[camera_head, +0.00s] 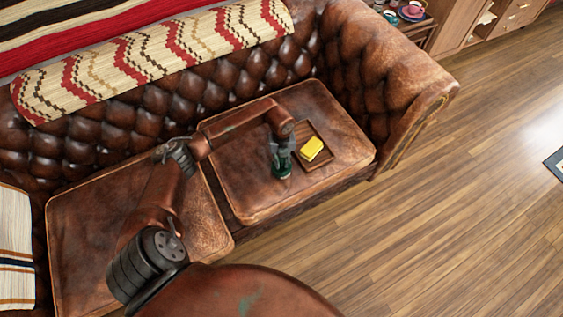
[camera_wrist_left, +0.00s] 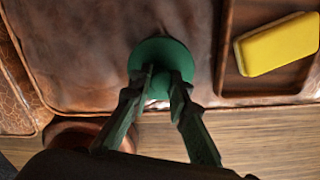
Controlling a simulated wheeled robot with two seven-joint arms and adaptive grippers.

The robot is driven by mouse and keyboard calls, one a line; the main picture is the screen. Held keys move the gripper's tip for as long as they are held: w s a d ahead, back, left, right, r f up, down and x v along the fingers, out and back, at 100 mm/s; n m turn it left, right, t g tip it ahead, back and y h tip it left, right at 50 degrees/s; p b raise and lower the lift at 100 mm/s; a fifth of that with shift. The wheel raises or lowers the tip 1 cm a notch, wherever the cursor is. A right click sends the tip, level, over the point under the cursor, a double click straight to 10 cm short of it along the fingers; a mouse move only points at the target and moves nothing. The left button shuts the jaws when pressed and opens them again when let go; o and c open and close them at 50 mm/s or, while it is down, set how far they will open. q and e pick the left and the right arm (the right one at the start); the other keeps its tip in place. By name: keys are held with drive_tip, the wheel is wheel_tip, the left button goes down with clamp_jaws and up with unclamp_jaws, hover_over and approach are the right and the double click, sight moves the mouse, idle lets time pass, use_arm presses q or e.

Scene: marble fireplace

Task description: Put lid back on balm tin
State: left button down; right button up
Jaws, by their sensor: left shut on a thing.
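A round green piece (camera_wrist_left: 160,52), which looks like the balm tin or its lid, is at the tips of my left gripper (camera_wrist_left: 160,85) in the wrist view. The gripper is shut on a lighter green part at its middle, like a knob. In the head view the green piece (camera_head: 282,173) is over the right seat cushion, just left of a wooden tray, with my left gripper (camera_head: 282,158) above it. I cannot tell whether the lid and the tin are both there, one on the other. My right gripper is out of view.
The wooden tray (camera_head: 326,157) lies on the right seat cushion (camera_head: 240,195) with a yellow block (camera_head: 311,148) in it. The tufted leather sofa back and a striped blanket (camera_head: 150,55) are behind. The cushion's front edge is close to the green piece.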

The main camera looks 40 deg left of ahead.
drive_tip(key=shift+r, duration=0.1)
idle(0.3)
use_arm(q)
drive_tip(key=c, duration=1.7)
unclamp_jaws()
drive_tip(key=shift+c, duration=0.2)
drive_tip(key=o, duration=0.5)
drive_tip(key=shift+r, duration=0.1)
drive_tip(key=shift+r+p, duration=2.4)
drive_tip(key=shift+r, duration=1.05)
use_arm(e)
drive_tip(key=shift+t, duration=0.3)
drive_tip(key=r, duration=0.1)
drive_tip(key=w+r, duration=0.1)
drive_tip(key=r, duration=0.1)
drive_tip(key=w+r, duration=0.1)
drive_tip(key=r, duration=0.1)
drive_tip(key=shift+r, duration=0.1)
